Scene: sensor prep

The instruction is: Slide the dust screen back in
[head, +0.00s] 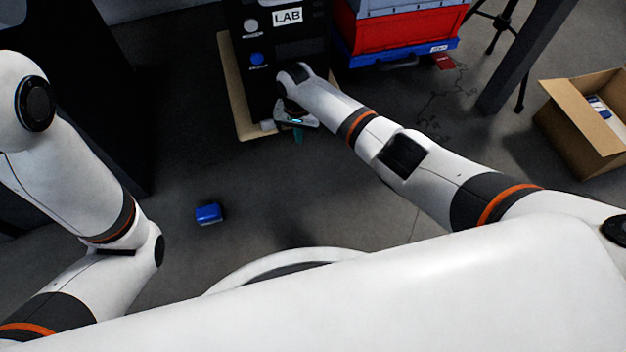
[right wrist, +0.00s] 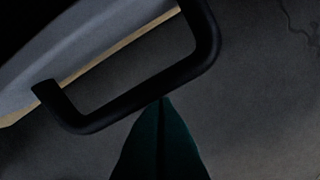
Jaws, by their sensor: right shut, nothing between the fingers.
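A black cabinet (head: 254,38) with a LAB label stands at the top of the head view. My right gripper (head: 298,134) is low at the cabinet's front, with its teal fingers shut and empty. In the right wrist view the shut fingers (right wrist: 161,135) point at a black handle (right wrist: 208,50); their tip overlaps its bar, and I cannot tell whether they touch. The handle is on a pale grey panel (right wrist: 75,45), apparently the dust screen's front. My right wrist hides most of this area in the head view. My left gripper is out of view.
A tan board (head: 234,85) lies under the cabinet. A small blue box (head: 208,214) lies on the open floor. Red and blue crates (head: 385,38) stand right of the cabinet. An open cardboard box (head: 575,125), a table leg and a tripod are at the right.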

